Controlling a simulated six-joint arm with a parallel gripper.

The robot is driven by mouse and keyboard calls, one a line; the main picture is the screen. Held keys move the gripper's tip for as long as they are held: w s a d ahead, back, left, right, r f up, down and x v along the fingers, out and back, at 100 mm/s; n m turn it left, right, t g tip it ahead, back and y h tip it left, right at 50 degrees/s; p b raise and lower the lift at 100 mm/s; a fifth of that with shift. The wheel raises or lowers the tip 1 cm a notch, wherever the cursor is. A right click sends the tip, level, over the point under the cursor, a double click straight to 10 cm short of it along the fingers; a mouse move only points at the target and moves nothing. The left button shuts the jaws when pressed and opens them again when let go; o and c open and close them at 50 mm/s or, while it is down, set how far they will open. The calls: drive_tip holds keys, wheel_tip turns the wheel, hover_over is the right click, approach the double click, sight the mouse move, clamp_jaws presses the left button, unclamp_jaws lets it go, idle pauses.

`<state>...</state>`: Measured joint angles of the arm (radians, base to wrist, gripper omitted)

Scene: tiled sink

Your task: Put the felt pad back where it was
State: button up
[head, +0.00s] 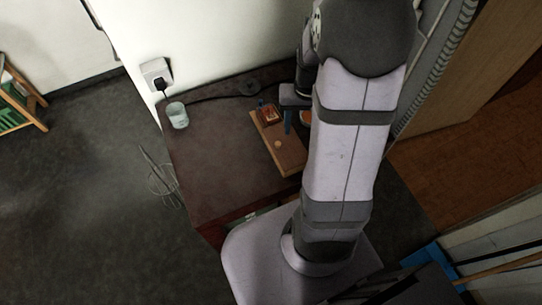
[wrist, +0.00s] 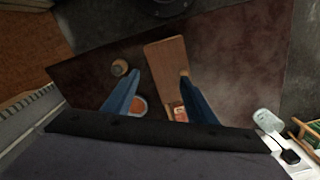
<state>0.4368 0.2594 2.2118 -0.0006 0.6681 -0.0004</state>
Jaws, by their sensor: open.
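I cannot tell for sure which item is the felt pad. A small pale tan disc (head: 278,144) lies on the wooden board (head: 291,157); in the wrist view the disc is at the right fingertip, mostly covered by it. An orange disc (head: 306,117) with a pale rim shows beside my arm, and in the wrist view (wrist: 138,105) it is beside the left finger.
A small brown round object (wrist: 120,68) stands left of the board in the wrist view. A reddish box-like item (head: 268,113) is at the board's back end. A clear cup (head: 177,115) stands at the table's left edge. The dark table (head: 215,160) is clear left of the board.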

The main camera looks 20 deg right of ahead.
drive_tip(key=s+a+r+n, duration=0.3)
drive_tip(key=s+a+n, duration=0.2)
drive_tip(key=a, duration=0.8)
drive_tip(key=s, duration=0.2)
drive_tip(key=shift+s+a, duration=0.35)
drive_tip(key=shift+a, duration=0.05)
drive_tip(key=shift+r, duration=0.15)
